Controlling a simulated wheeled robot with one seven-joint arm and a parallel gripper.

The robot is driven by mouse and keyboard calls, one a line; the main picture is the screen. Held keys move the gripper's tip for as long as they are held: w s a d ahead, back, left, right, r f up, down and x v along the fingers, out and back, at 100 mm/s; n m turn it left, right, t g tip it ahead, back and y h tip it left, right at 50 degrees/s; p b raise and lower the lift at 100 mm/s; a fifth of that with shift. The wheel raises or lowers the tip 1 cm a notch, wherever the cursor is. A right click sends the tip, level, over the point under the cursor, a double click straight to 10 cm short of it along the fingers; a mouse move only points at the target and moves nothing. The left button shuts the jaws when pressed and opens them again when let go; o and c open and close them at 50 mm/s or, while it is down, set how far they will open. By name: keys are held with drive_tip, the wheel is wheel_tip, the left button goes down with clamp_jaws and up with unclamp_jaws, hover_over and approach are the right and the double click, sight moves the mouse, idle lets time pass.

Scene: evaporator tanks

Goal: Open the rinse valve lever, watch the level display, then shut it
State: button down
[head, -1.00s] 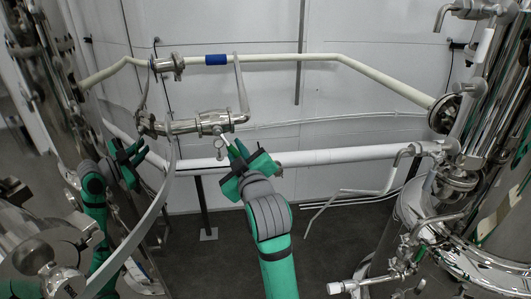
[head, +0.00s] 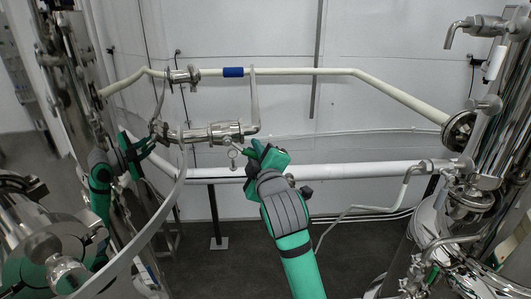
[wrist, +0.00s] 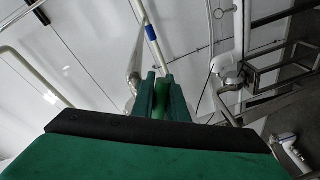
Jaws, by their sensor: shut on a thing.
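The valve (head: 225,131) is a steel fitting on the steel pipe at centre left in the head view. A small steel part with a ring (head: 234,154) hangs below it. My gripper (head: 257,150) is just right of and below the valve, its jaws closed. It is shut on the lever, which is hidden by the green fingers. In the wrist view the fingers (wrist: 162,82) are close together, and what lies between them is not clear. I cannot make out a level display in either view.
A cream pipe with a blue band (head: 233,72) crosses above the valve. A white pipe (head: 340,171) runs behind my gripper. Polished tanks stand left and right; the left one shows a green-armed reflection (head: 125,160). A curved grey hose (head: 165,215) hangs at left. Dark floor is open between.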

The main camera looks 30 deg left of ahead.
drive_tip(key=shift+r, duration=0.1)
idle(0.3)
drive_tip(key=c, duration=1.7)
unclamp_jaws()
drive_tip(key=shift+c, duration=0.2)
drive_tip(key=shift+w+d, duration=0.1)
